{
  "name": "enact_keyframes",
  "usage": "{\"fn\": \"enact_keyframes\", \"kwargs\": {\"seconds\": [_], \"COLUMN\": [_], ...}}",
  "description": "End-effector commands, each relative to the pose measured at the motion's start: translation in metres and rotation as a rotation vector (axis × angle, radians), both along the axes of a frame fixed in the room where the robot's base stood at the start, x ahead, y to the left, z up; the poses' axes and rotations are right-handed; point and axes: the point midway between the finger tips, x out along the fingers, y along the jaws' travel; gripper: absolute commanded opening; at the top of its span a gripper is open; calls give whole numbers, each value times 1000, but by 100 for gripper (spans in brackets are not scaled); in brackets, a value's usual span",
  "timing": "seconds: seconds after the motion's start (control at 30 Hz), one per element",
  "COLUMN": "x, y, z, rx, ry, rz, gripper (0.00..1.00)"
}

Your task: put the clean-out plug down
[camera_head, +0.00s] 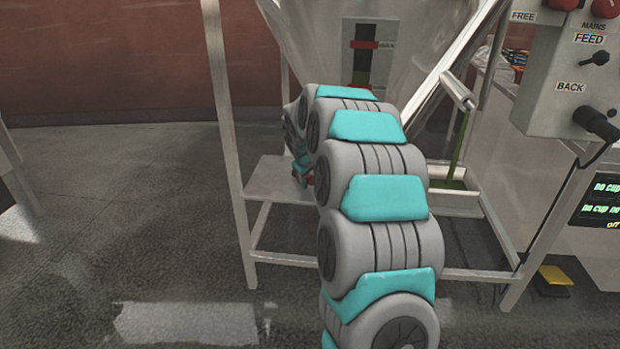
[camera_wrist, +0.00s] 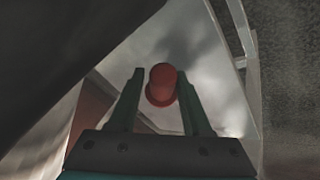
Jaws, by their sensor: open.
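The clean-out plug (camera_wrist: 161,82) is red, with a rounded end and a wider rim, and shows in the middle of the wrist view. The two dark green fingers of my gripper (camera_wrist: 160,74) stand on either side of it, open, with a narrow gap to the plug on each side. A pale shelf surface lies behind the plug; whether the plug rests on it I cannot tell. In the head view a small bit of red (camera_head: 309,178) shows by the metal shelf (camera_head: 270,182), beside my arm, which hides most of the gripper.
The steel hopper (camera_head: 310,40) with a level gauge rises above the shelf. A control box (camera_head: 570,70) and frame legs (camera_head: 228,130) stand close. Floor at left is clear.

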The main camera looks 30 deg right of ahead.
Motion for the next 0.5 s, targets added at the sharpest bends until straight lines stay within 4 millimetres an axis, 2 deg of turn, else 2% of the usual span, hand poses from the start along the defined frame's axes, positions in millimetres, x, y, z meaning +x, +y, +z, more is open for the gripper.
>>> {"fn": "enact_keyframes", "kwargs": {"seconds": [0.27,0.5], "x": [-10,-30], "y": [6,19], "z": [22,64], "rx": [-1,-1], "ry": [-1,-4], "rz": [1,2], "gripper": [49,49]}}
